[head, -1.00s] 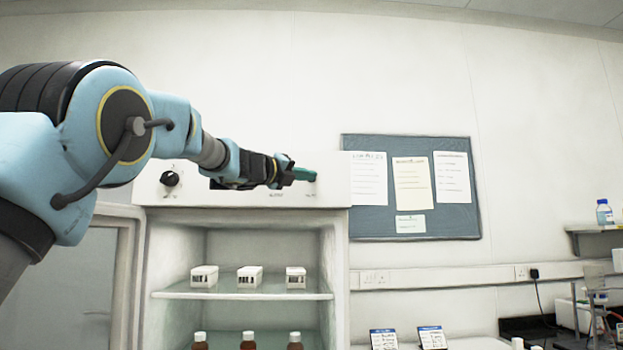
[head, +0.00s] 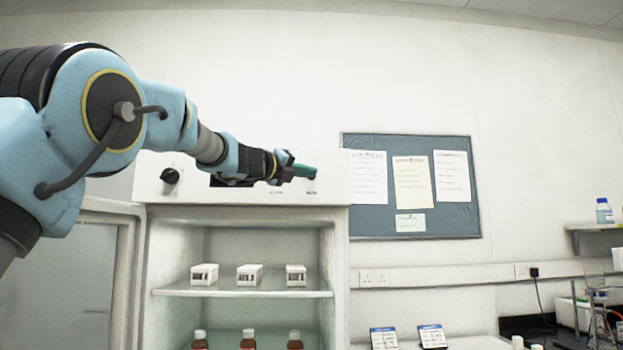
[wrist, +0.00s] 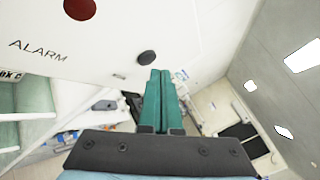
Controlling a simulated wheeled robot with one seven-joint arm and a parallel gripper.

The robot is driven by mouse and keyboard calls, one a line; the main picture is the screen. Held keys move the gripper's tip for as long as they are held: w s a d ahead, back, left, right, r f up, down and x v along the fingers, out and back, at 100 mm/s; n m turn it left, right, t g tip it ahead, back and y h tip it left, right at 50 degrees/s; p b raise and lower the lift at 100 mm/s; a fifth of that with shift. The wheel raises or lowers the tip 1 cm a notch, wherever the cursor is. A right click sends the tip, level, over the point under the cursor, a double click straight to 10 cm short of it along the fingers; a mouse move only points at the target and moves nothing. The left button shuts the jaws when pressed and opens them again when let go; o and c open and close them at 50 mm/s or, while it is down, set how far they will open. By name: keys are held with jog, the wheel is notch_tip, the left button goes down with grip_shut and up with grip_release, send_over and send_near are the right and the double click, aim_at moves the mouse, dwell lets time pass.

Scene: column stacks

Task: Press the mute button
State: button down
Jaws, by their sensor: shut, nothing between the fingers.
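The white control panel (head: 235,193) is the top front of an open cabinet. In the wrist view a round dark button (wrist: 147,58) stands on the panel, with a small label beside it too small to read. A larger red button (wrist: 80,9) sits on the panel above the word ALARM. My gripper (head: 312,172) is at the panel's right end, its green fingers shut and empty. In the wrist view the fingertips (wrist: 160,73) are close beside the dark button, just below and right of it. I cannot tell whether they touch. In the head view my gripper hides both buttons.
A black knob (head: 170,176) is at the panel's left. Below, the open cabinet has a glass shelf (head: 240,293) with white boxes, and brown bottles beneath. A blue notice board (head: 440,222) hangs on the wall to the right. The space before the board is free.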

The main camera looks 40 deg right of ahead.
jog(key=shift+s+a+b, duration=0.65)
jog(key=shift+s+a, duration=0.15)
jog(key=shift+s, duration=0.2)
jog(key=shift+s+a+b, duration=0.6)
jog(key=shift+s+a, duration=0.2)
jog(key=shift+s, duration=0.2)
